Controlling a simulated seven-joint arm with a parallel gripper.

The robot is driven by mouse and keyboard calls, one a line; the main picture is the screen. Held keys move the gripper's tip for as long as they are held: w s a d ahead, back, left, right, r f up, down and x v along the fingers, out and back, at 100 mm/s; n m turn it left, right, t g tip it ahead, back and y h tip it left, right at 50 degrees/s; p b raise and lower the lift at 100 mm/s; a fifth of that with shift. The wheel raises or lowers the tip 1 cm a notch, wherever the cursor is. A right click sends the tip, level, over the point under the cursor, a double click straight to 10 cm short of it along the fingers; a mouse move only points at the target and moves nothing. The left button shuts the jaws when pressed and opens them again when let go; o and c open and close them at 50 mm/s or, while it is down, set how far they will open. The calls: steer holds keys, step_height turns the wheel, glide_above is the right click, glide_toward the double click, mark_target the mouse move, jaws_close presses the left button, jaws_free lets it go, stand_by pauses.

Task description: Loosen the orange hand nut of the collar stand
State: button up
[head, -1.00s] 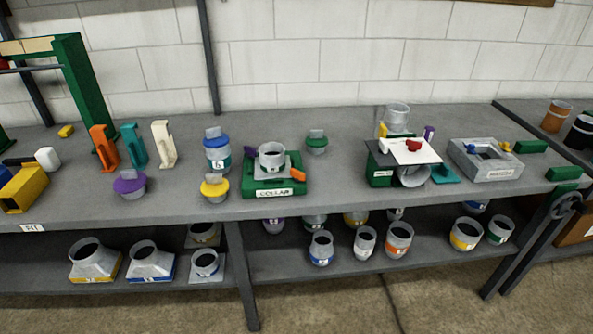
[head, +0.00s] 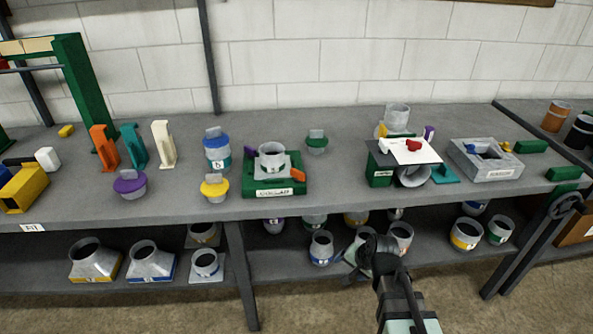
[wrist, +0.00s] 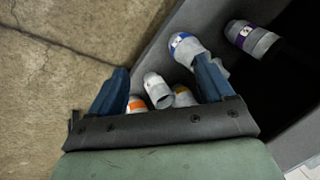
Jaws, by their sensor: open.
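The collar stand (head: 256,188) is a green block on the bench with a grey flanged collar (head: 271,158) on top. The orange hand nut (head: 298,175) sits at its right front corner, and a purple piece (head: 250,151) shows at its back left. My gripper (head: 366,252) is low in front of the bench, right of the stand and apart from it, near the lower shelf. In the wrist view my gripper (wrist: 168,92) is open, with two blue fingers apart and cans on the shelf seen beyond them. The stand is outside the wrist view.
The lower shelf (head: 290,262) holds several banded cans, including a blue-banded one (head: 321,248). On the bench stand a yellow plug (head: 214,188), a green plug (head: 316,141) and a green stand with a white plate (head: 403,152). The bench front right of the collar stand is clear.

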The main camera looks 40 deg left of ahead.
steer(key=shift+n+t, duration=0.4)
steer(key=a+r, duration=1.1)
steer(key=s+a+r, duration=0.1)
steer(key=a+r, duration=0.4)
steer(key=shift+a+r, duration=0.35)
steer(key=m+t+h, duration=0.2)
steer(key=h, duration=0.3)
glide_toward(298, 171)
steer(key=x, duration=0.9)
steer(key=shift+s, duration=0.1)
steer(key=shift+c, duration=0.4)
steer(key=c, duration=1)
steer(key=shift+o, duration=0.2)
